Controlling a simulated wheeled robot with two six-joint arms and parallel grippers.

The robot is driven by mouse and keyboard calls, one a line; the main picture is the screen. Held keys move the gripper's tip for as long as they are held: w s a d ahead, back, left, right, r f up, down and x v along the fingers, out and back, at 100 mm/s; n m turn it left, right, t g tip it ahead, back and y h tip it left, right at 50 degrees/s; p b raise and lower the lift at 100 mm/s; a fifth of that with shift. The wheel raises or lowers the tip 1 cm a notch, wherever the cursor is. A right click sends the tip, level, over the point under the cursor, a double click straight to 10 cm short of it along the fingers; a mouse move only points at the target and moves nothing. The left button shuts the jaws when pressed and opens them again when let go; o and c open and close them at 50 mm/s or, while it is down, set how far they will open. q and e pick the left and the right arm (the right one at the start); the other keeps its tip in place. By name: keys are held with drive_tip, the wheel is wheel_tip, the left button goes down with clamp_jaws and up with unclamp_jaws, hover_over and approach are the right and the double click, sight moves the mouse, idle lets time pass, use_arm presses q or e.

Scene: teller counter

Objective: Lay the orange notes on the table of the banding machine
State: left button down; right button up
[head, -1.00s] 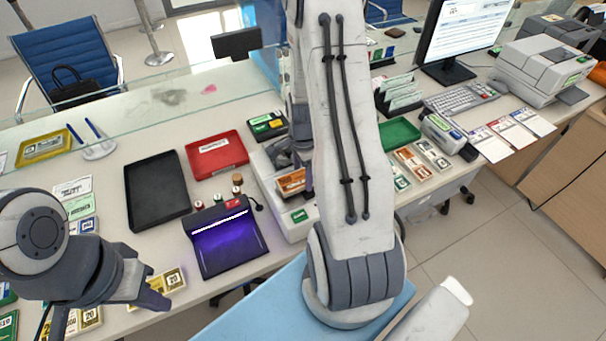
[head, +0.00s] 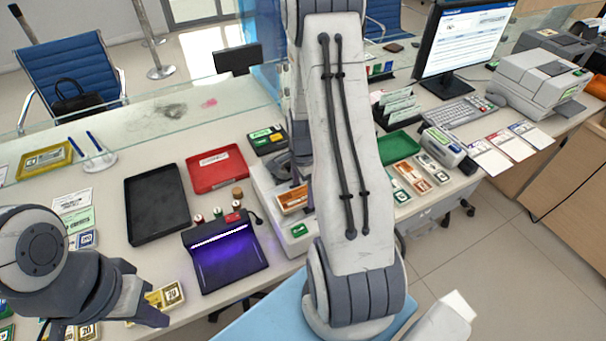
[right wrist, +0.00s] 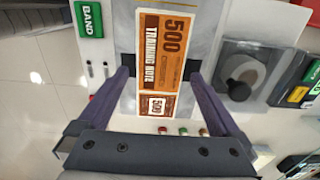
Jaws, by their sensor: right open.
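The orange notes (head: 292,200) lie on the pale banding machine (head: 268,198), partly hidden behind my right arm. In the right wrist view the orange 500 training notes (right wrist: 165,48) lie flat on the machine's grey table (right wrist: 207,40). The fingers of my right gripper (right wrist: 160,77) stand open on either side of their near end, with visible gaps. In the head view my right arm hides that gripper. A green BAND button (right wrist: 88,19) shows beside the notes. My left gripper (head: 143,295) is open at the lower left, near yellow notes (head: 165,297).
A lit purple counterfeit lamp (head: 225,250), a black tray (head: 157,203) and a red tray (head: 216,168) are left of the machine. A green tray (head: 398,146) and more banded notes (head: 412,176) are to its right. A glass screen runs along the counter's back.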

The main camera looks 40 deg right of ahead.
sight(303, 194)
wheel_tip(303, 194, up, 11)
drive_tip(key=b, duration=0.1)
drive_tip(key=a+r+n, duration=0.3)
drive_tip(key=a+n, duration=0.3)
drive_tip(key=a, duration=0.4)
drive_tip(key=s+a+r+n, duration=0.3)
drive_tip(key=a+n, duration=0.5)
drive_tip(key=a, duration=0.3)
drive_tip(key=s+a+r+n+y, duration=0.1)
drive_tip(key=s+a+n, duration=0.9)
drive_tip(key=s+n, duration=0.3)
drive_tip(key=shift+s+r+n, duration=0.2)
drive_tip(key=shift+r+n, duration=0.1)
drive_tip(key=shift+n, duration=0.3)
drive_tip(key=shift+d, duration=0.15)
